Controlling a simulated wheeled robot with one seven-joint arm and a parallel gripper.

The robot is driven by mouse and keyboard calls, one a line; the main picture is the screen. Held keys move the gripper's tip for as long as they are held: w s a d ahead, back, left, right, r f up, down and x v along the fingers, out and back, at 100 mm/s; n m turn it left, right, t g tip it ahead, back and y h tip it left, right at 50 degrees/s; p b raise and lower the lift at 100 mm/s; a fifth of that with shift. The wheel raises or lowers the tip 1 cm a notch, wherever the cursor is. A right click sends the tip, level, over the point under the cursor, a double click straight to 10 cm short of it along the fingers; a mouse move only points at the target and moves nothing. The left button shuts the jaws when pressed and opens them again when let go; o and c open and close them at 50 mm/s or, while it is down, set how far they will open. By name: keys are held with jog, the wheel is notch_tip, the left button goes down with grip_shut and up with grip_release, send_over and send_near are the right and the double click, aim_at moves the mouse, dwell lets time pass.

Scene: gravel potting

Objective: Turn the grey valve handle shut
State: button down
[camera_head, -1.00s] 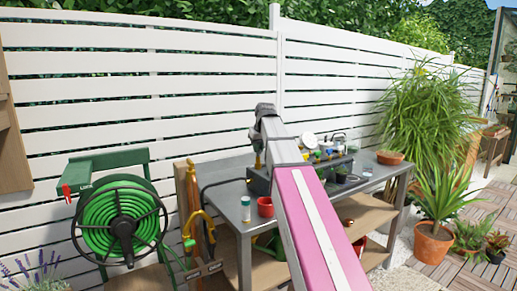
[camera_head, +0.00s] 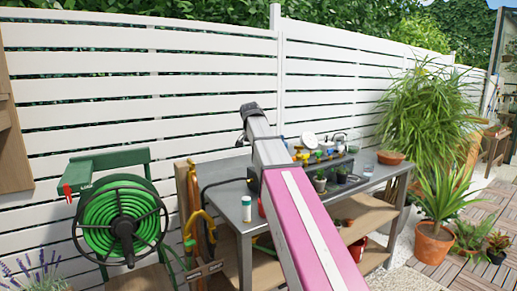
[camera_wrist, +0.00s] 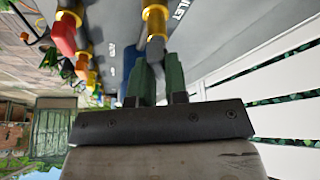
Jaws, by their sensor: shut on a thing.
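The grey valve handle (camera_wrist: 156,48) shows in the wrist view as a short grey piece below a brass valve fitting (camera_wrist: 155,18) on a grey panel. My gripper (camera_wrist: 158,68) has dark green fingers on either side of the handle's end and is shut on it. The fingers hide the rest of the handle. A blue piece (camera_wrist: 131,62) stands just left of the fingers. In the head view my arm reaches over the bench; its own links hide the fingers and the grey handle.
A metal bench (camera_head: 228,180) bears small pots, a white-capped bottle (camera_head: 246,208) and fittings. A green hose reel (camera_head: 122,222) stands left; a white fence (camera_head: 150,100) runs behind.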

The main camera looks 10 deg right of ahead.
jog(key=m+g, duration=0.1)
jog(key=m, duration=0.1)
jog(key=m+h, duration=0.1)
jog(key=m, duration=0.2)
jog(key=shift+w+m+g, duration=0.1)
jog(key=shift+m+g, duration=0.2)
jog(key=shift+g, duration=0.1)
dwell(0.3)
jog(key=c, duration=1.1)
grip_release()
jog(key=shift+c, duration=0.2)
jog(key=v, duration=1.1)
jog(key=shift+a, duration=0.2)
jog(key=shift+f, duration=0.2)
